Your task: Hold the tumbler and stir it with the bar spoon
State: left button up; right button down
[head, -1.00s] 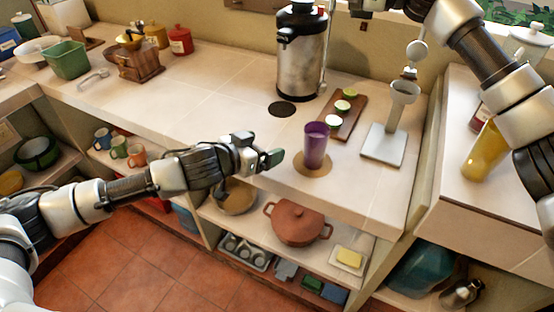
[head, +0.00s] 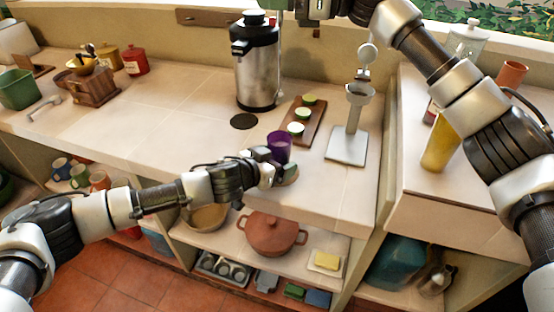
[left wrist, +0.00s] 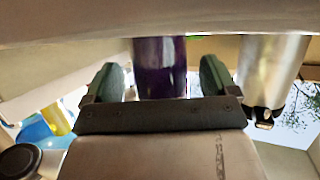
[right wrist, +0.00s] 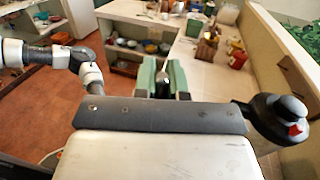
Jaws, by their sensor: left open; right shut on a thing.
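The purple tumbler (head: 278,146) stands upright near the counter's front edge, partly hidden by my left gripper (head: 276,171). In the left wrist view the tumbler (left wrist: 160,65) is between the two green fingers (left wrist: 160,82), which are open with a gap on each side. My right gripper (head: 284,8) is at the top edge of the head view. In the right wrist view its fingers (right wrist: 163,80) are shut on a small dark metallic piece (right wrist: 162,86), apparently the bar spoon. A thin upright line below that gripper in the head view seems to be its shaft.
A steel urn (head: 256,65) stands behind the tumbler. A wooden board (head: 303,125) with limes and a metal stand (head: 347,147) are to its right. A red pot (head: 271,234) sits on the shelf below. The counter left of the urn has free room.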

pick_arm(q)
jog(key=shift+w+d+f, duration=0.15)
jog(key=shift+w+d, duration=0.15)
jog(key=shift+w, duration=0.05)
jog(key=c, duration=1.2)
